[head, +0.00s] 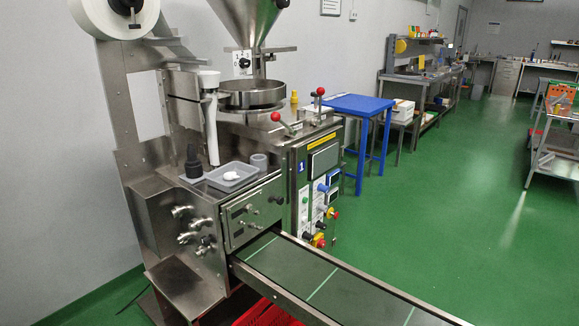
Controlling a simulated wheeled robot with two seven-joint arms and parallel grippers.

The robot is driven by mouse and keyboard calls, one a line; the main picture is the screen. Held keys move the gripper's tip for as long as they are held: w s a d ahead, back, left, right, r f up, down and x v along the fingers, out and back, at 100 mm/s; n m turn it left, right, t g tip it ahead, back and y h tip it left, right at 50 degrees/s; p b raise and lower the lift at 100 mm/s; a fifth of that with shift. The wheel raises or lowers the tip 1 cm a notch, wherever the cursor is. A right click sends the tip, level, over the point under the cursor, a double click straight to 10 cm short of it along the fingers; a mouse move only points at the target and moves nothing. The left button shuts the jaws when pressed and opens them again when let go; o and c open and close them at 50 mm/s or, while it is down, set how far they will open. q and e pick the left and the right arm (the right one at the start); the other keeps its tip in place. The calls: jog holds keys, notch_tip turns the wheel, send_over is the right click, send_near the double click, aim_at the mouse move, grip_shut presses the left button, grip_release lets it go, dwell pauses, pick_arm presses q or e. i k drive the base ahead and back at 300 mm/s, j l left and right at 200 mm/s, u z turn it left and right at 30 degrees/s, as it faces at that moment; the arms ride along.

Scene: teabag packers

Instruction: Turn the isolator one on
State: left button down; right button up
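A steel teabag packing machine stands at the left centre, with a blue label "1" (301,167) on its control side. Low on that side is a red and yellow rotary switch (319,241), which looks like the isolator. Its handle position is too small to tell. Above it are a red and yellow button (333,213), a blue knob (322,187) and several small dark knobs. Neither of my grippers shows in the head view.
A conveyor (320,287) runs from the machine toward the lower right, in front of the control side. A red crate (268,314) sits beneath it. A blue table (358,105) stands behind the machine. Green floor (450,200) to the right is clear.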

aim_at(321, 244)
jog(key=k+l, duration=0.1)
jog(key=l, duration=0.35)
jog(key=k+l, duration=0.1)
jog(key=l, duration=0.4)
jog(key=k+l+u, duration=0.1)
jog(key=l, duration=0.35)
jog(key=i+l+u, duration=0.15)
jog(key=l, duration=0.85)
jog(key=l+u, duration=0.2)
jog(key=l, duration=0.8)
jog(key=i+l, duration=0.15)
jog(key=l, duration=0.25)
jog(key=i+l+u, duration=0.1)
jog(key=l, duration=0.25)
jog(key=i+l+u, duration=0.1)
jog(key=l, duration=0.3)
jog(key=i+l, duration=0.15)
jog(key=l, duration=0.25)
jog(key=i+l+u, duration=0.1)
jog(key=l, duration=0.3)
jog(key=i+l, duration=0.2)
jog(key=i+l+u, duration=0.15)
jog(key=l, duration=0.3)
jog(key=i+l, duration=0.3)
jog(key=i+l+u, duration=0.15)
jog(key=l, duration=0.2)
jog(key=i+l, duration=0.15)
jog(key=i, duration=0.45)
jog(key=i+l+u, duration=0.1)
jog(key=i, duration=0.45)
